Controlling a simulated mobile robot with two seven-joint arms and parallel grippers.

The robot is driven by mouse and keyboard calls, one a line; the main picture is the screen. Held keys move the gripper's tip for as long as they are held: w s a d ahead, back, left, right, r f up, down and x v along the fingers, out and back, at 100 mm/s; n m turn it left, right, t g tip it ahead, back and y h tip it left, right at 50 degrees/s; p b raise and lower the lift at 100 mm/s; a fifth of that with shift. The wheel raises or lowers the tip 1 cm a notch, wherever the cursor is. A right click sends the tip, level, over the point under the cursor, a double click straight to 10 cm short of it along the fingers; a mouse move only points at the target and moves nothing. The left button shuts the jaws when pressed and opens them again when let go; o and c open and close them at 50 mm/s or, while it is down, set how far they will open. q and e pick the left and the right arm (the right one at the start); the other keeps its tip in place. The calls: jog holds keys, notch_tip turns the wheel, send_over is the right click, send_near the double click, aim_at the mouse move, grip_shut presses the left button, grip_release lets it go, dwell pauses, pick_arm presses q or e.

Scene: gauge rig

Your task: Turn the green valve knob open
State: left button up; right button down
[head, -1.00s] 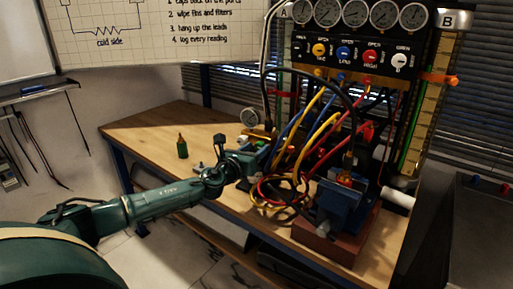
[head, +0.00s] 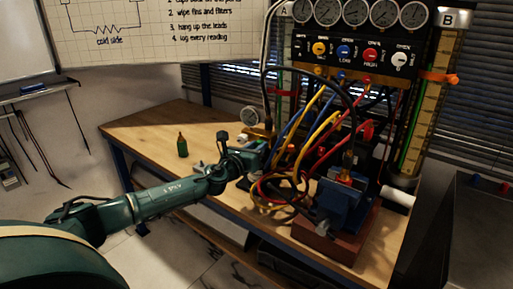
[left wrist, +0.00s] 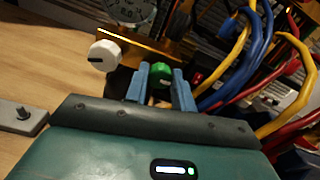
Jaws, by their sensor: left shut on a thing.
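The green valve knob (left wrist: 160,74) shows in the left wrist view between the two blue-grey fingers of my left gripper (left wrist: 160,80). The gripper is shut on it. Its far part is partly hidden by the fingers. The knob is on a brass-coloured block (left wrist: 150,42), with a white knob (left wrist: 105,55) to its left. In the head view my left gripper (head: 258,146) reaches over the bench to the foot of the rig, and the green knob is hard to make out there. My right gripper is not in view.
Blue, yellow and red hoses (head: 310,140) hang close to the right of my gripper. A small round gauge (head: 249,116) stands behind it. A blue vise (head: 340,205) is at front right.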

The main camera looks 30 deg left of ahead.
pick_arm(q)
jog(key=shift+n, duration=0.3)
jog(key=shift+n+p, duration=1.35)
jog(key=shift+n, duration=7.15)
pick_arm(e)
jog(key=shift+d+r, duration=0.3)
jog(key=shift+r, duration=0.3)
pick_arm(q)
jog(key=shift+n, duration=0.3)
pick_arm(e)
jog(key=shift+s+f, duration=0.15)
pick_arm(q)
jog(key=o, duration=0.9)
jog(key=shift+c, duration=0.2)
jog(key=shift+o, duration=0.7)
